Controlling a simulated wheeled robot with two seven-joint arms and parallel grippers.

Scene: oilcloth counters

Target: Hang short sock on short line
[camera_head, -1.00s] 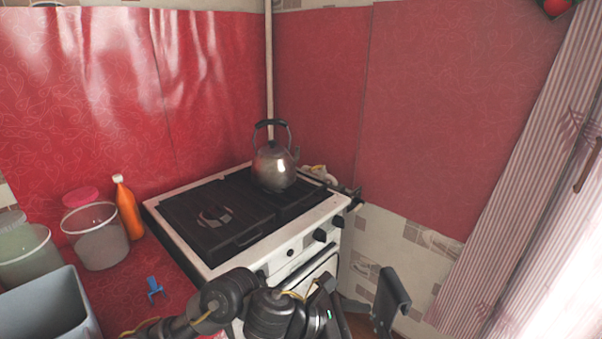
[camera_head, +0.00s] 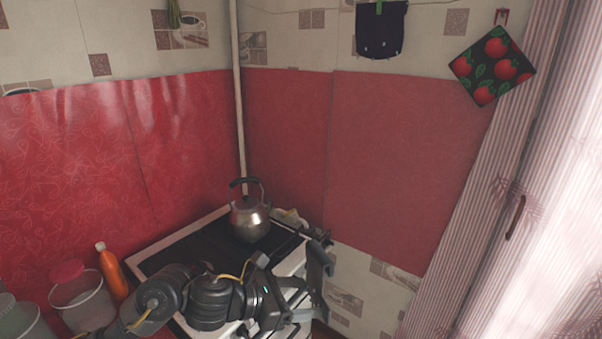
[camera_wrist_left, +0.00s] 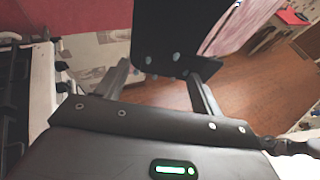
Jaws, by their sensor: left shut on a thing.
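My left gripper (camera_head: 316,276) is in front of the stove's right front corner in the head view. In the left wrist view its two fingers (camera_wrist_left: 165,76) are shut on a dark sock (camera_wrist_left: 175,32) with pale dots, which extends away from the fingertips. In the head view the held sock is hard to tell from the dark fingers. A thin line (camera_head: 290,10) runs along the top of the tiled wall. A dark dotted cloth piece (camera_head: 381,32) hangs from it by a green clip (camera_head: 379,6). My right gripper is not in view.
A kettle (camera_head: 250,220) stands on the stove (camera_head: 180,243) beside my left arm. An orange bottle (camera_head: 111,270) and a lidded bucket (camera_head: 80,300) stand at the lower left. An apple-print potholder (camera_head: 492,66) hangs near the striped curtain (camera_head: 450,190). The wall between is clear.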

